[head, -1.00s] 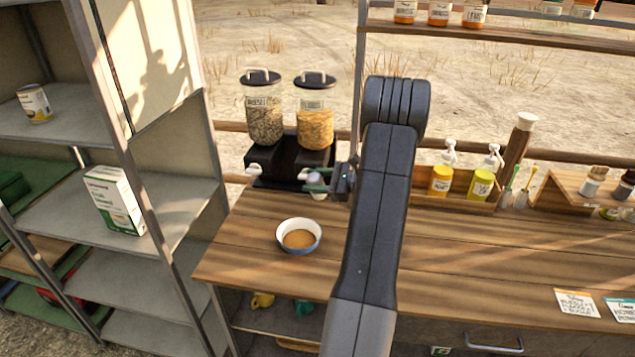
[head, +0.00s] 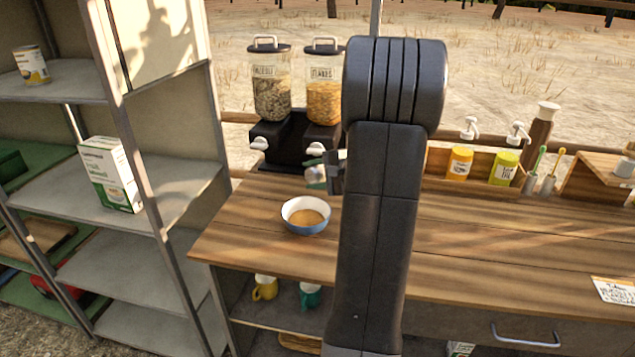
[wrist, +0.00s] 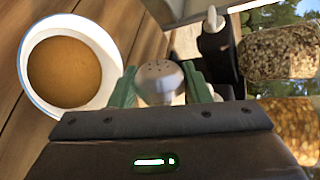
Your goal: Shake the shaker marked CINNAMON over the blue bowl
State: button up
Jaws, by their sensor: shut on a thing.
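The blue bowl (head: 305,215), white inside with brown contents, stands on the wooden counter left of my arm. It also shows in the wrist view (wrist: 112,58). My gripper (head: 320,174) is up behind the bowl and slightly to its right. It is shut on a shaker with a holed metal cap (wrist: 160,82), between green finger pads. The shaker looks tipped, its cap pointing away from the wrist and beside the bowl in the wrist view. Its label is hidden, so I cannot read whether it says CINNAMON.
Two cereal dispensers (head: 271,95) stand on a black base close behind my gripper. A wooden rack with yellow (head: 460,163) and green (head: 504,167) bottles is right of my arm. A grey shelf unit (head: 165,190) stands left. The counter's right front is mostly clear.

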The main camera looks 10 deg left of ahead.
aim_at(310, 171)
jog(key=b, duration=0.1)
jog(key=s+f+n+t+b, duration=0.1)
jog(key=b, duration=0.1)
jog(key=shift+s+a+f+n+h, duration=0.1)
jog(key=shift+a+f+n+h, duration=0.2)
jog(key=shift+a+h, duration=0.1)
jog(key=n+t+b, duration=0.1)
jog(key=b, duration=0.4)
jog(key=n+t+h+b, duration=0.1)
jog(key=n+b, duration=0.1)
jog(key=b, duration=0.2)
jog(key=shift+f+b, duration=0.35)
jog(key=n+t+b, duration=0.1)
jog(key=b, duration=0.2)
jog(key=shift+r+h, duration=0.1)
jog(key=shift+h, duration=0.2)
jog(key=shift+r, duration=0.1)
notch_tip(310, 171, up, 5)
jog(key=p, duration=0.3)
jog(key=shift+s+r, duration=0.1)
